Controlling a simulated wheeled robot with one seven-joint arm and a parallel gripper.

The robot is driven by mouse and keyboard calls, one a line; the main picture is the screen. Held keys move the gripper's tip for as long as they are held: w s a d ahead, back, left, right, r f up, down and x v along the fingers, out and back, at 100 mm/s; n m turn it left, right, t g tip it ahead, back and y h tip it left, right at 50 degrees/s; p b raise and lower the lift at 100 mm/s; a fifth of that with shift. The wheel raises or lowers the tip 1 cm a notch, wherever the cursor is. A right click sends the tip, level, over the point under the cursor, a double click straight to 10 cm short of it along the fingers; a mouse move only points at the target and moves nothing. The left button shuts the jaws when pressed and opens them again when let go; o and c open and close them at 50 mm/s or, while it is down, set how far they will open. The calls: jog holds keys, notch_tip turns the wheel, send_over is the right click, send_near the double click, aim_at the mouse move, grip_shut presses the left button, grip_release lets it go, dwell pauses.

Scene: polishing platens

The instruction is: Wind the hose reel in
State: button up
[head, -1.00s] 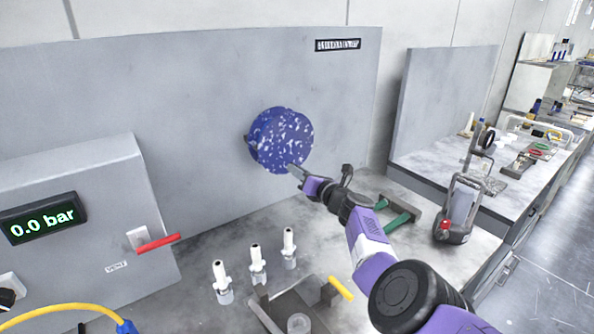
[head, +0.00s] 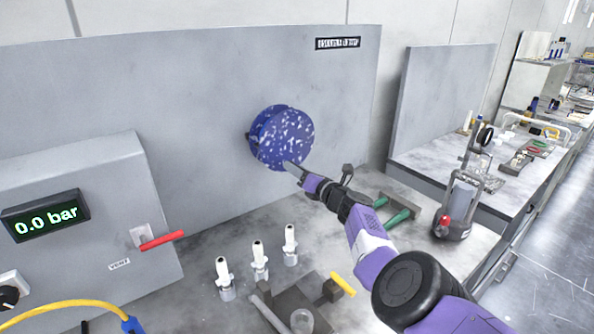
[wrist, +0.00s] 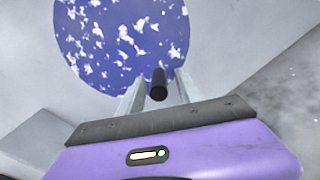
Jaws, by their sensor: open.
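The hose reel (head: 286,134) is a blue disc with white flecks, mounted on the grey upright panel. It fills the upper left of the wrist view (wrist: 120,40). A black crank knob (wrist: 158,85) stands out near the reel's lower edge. My gripper (head: 288,165) is at the lower edge of the reel. Its two pale fingers are open, one on each side of the knob in the wrist view. I cannot tell whether either finger touches the knob. In the head view the knob is hidden by the fingers.
A grey box with a 0.0 bar display (head: 45,215) and a red vent lever (head: 161,240) stands at left. Several white fittings (head: 259,262) stand on the bench below the reel. Green-handled pliers (head: 398,217) and a grey-and-red device (head: 457,207) are at right.

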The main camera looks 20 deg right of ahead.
jog(key=shift+r, duration=0.1)
jog(key=p, duration=0.1)
jog(key=s+p, duration=0.1)
jog(key=shift+s+d+r+p, duration=0.2)
jog(key=shift+s+p, duration=0.05)
jog(key=shift+p, duration=0.1)
jog(key=p+v, duration=0.3)
jog(key=v, duration=0.3)
jog(key=shift+f, duration=0.25)
jog(key=shift+s, duration=0.1)
